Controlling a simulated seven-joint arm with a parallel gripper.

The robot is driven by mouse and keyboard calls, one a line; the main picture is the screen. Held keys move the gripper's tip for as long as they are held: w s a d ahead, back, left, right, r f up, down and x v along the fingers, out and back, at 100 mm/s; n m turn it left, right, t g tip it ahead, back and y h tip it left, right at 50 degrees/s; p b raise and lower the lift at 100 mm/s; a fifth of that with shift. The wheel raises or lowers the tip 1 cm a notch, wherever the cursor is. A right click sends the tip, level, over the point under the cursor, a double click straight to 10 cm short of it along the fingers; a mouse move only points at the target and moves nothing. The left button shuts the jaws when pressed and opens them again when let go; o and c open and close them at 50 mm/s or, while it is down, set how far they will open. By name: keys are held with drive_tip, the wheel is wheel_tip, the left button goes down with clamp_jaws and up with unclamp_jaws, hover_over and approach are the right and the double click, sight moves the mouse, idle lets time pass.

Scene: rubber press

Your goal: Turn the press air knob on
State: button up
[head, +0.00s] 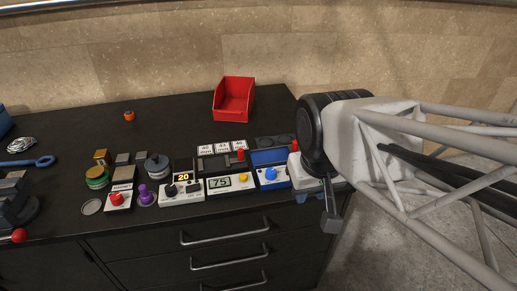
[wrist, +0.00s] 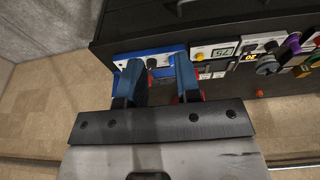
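My gripper (wrist: 158,64) is open in the wrist view, its two blue-and-dark fingers apart. Between them a small dark knob (wrist: 151,62) shows on the white face of a blue-edged panel (wrist: 118,62); I see no grip on it. In the head view my gripper (head: 331,212) is at the right end of the device row, largely hidden by my wrist. A white unit (head: 309,182) there is partly covered by it. Beside that, a blue-backed box (head: 268,156) carries a blue knob (head: 270,174). No readable label shows which knob is the press air knob.
To the left are a display reading 75 (head: 219,183), a display reading 20 (head: 182,177) with a black knob (head: 171,190), a purple knob (head: 146,195) and a red button (head: 117,199). A red bin (head: 234,100) stands behind. The back middle of the bench is fairly clear.

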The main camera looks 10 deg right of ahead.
drive_tip(key=shift+o, duration=1.1)
drive_tip(key=shift+w, duration=0.35)
drive_tip(key=o, duration=0.3)
drive_tip(key=w+f+n+g, duration=0.1)
drive_tip(key=w+f+n, duration=0.2)
drive_tip(key=w, duration=1)
drive_tip(key=shift+a+n, duration=0.15)
drive_tip(key=shift+n, duration=0.15)
drive_tip(key=n+g, duration=0.1)
drive_tip(key=n, duration=0.2)
hover_over(270, 171)
wheel_tip(270, 171, down, 7)
drive_tip(key=shift+f, duration=0.1)
drive_tip(key=shift+w+f, duration=0.1)
drive_tip(key=shift+f, duration=3.8)
drive_tip(key=shift+c, duration=0.3)
drive_tip(key=c, duration=0.9)
